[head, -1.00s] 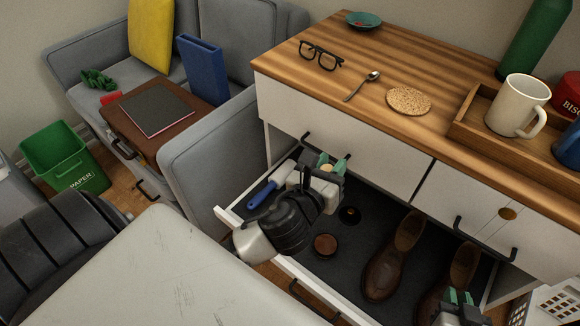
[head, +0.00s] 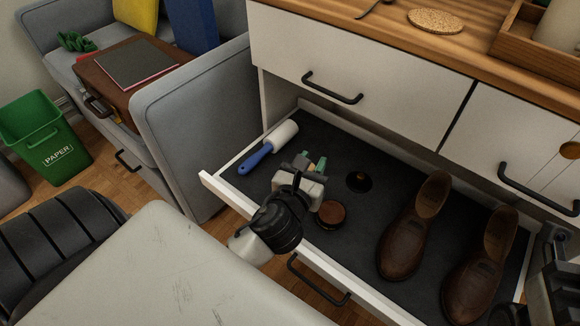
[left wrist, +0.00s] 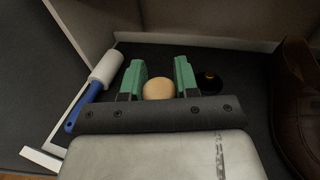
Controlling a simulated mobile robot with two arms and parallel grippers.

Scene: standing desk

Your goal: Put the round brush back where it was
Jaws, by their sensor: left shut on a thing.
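My left gripper (head: 312,166) is inside the open drawer (head: 237,184), pointing down. In the left wrist view its green fingers (left wrist: 158,84) are shut on a rounded beige thing (left wrist: 158,90), which looks like the wooden top of the round brush. Its lower part is hidden, so I cannot tell whether it touches the drawer floor.
In the drawer, a blue-handled lint roller (head: 267,150) lies left of my left gripper. A brown round tin (head: 331,213) and a small black round thing (head: 359,181) are to its right. Brown shoes (head: 412,232) fill the right side. The cabinet front (head: 345,60) rises behind.

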